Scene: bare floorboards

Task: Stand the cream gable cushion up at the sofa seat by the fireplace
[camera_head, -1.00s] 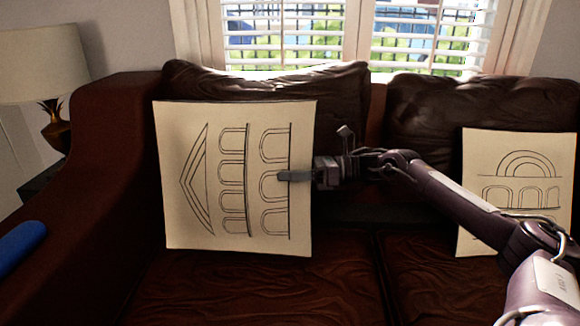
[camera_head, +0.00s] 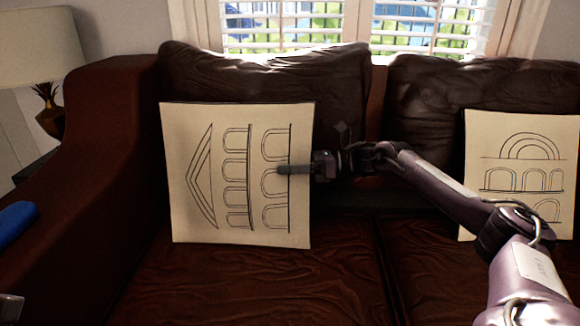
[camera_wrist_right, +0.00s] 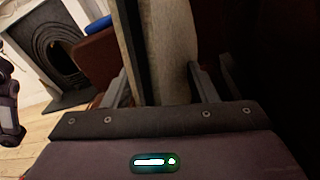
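The cream gable cushion (camera_head: 240,215) is a flat square with a line-drawn facade. It is upright on edge in front of the left sofa back cushion, its gable pointing left. My right gripper (camera_head: 298,168) is shut on its right edge, with one finger across the drawn face. In the right wrist view, the cushion (camera_wrist_right: 165,45) runs between the two fingers (camera_wrist_right: 158,85). Whether its lower edge touches the sofa seat (camera_head: 250,285) is unclear. A grey piece at the lower left corner may be my left gripper (camera_head: 10,308); its fingers are not clear.
A second cream cushion (camera_head: 490,215) with an arch drawing leans at the right. A blue object (camera_head: 16,222) lies on the left sofa arm (camera_head: 110,120). A lamp (camera_head: 40,50) stands behind that arm. The fireplace (camera_wrist_right: 55,50) shows in the right wrist view.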

